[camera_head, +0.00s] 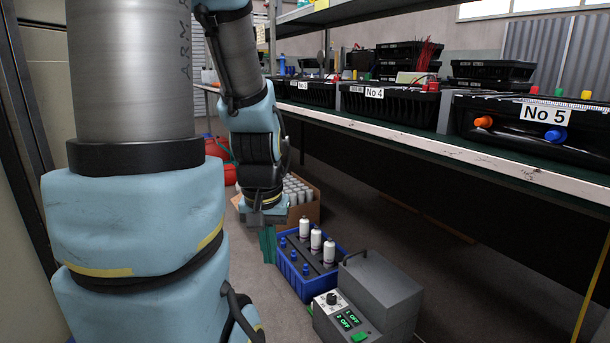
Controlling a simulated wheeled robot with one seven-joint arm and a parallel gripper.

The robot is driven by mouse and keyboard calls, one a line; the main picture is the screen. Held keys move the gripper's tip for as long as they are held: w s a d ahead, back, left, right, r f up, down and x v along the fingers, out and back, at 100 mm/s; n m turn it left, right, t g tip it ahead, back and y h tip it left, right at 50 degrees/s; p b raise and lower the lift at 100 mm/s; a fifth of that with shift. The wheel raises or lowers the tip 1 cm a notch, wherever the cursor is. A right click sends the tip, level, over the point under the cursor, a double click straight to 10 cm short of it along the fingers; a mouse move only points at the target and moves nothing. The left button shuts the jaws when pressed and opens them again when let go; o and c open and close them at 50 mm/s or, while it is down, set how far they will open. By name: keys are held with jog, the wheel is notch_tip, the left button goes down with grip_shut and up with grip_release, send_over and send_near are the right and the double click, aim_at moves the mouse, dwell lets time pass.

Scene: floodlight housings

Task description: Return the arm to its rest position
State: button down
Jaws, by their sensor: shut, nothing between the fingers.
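My arm hangs down at the left of the head view, in light blue covers and grey tube sections. My gripper (268,250) is at its lower end, pointing down, with dark green fingers that look shut and empty. It is just left of a blue crate (308,288) in the picture. I cannot tell whether the fingers touch the crate.
The blue crate holds white bottles and blue-capped parts. A grey control box (378,295) with green displays stands in front of it. A cardboard box (312,210) of pale cylinders is behind. A long workbench (480,157) carries black numbered housings at the right.

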notch_tip(320, 180, up, 37)
jog(key=p, duration=3.5)
jog(key=shift+w+p, duration=0.15)
jog(key=shift+p, duration=0.25)
jog(key=shift+d, duration=0.1)
